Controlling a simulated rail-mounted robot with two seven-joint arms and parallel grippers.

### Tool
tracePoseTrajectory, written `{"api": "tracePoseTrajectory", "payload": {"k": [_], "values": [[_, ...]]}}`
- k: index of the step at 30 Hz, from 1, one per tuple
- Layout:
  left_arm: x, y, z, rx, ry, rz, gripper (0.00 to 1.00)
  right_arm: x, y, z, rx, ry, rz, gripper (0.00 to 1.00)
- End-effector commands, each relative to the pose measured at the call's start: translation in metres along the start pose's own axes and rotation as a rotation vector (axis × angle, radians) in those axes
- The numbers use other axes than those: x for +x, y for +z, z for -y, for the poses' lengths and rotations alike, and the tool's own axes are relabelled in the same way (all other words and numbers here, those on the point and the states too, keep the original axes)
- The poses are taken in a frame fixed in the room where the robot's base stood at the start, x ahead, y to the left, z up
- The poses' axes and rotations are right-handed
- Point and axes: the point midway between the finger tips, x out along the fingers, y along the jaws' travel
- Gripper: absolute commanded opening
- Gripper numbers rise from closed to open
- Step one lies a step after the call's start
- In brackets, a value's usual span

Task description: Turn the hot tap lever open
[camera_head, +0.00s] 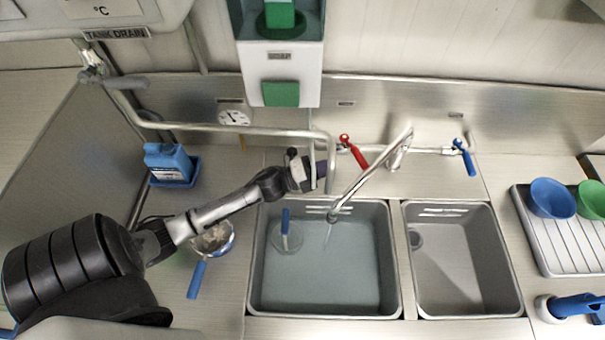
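The red hot tap lever (358,156) is on the wall pipe behind the sink, left of the curved metal spout (372,182). Its handle slants down to the right. My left arm reaches in from the left, and its gripper (312,170) is behind the left basin, a short way left of the red lever. A gap shows between the gripper and the lever. My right gripper is out of view.
The left basin (256,296) holds water and a blue-handled tool; the right basin (462,262) looks empty. A blue tap lever (466,160) is further right. The bent pipe (230,128) runs beside my gripper, and a soap dispenser (280,70) hangs above. A blue-handled pan (198,276) lies below my arm.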

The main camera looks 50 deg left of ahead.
Motion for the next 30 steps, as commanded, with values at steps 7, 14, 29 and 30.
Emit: {"api": "tracePoseTrajectory", "payload": {"k": [7, 14, 29, 30], "values": [[-0.048, -0.001, -0.002, -0.001, 0.002, 0.0, 0.0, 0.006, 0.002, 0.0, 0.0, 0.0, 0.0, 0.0], [-0.075, 0.0, -0.001, -0.001, 0.0, 0.001, 0.0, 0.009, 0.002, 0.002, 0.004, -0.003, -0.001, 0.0], [-0.069, -0.006, 0.037, -0.106, -0.053, 0.158, 0.0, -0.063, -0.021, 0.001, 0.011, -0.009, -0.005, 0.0], [-0.072, -0.007, 0.028, -0.108, -0.044, 0.177, 0.0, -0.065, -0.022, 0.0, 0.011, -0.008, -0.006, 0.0]]}}
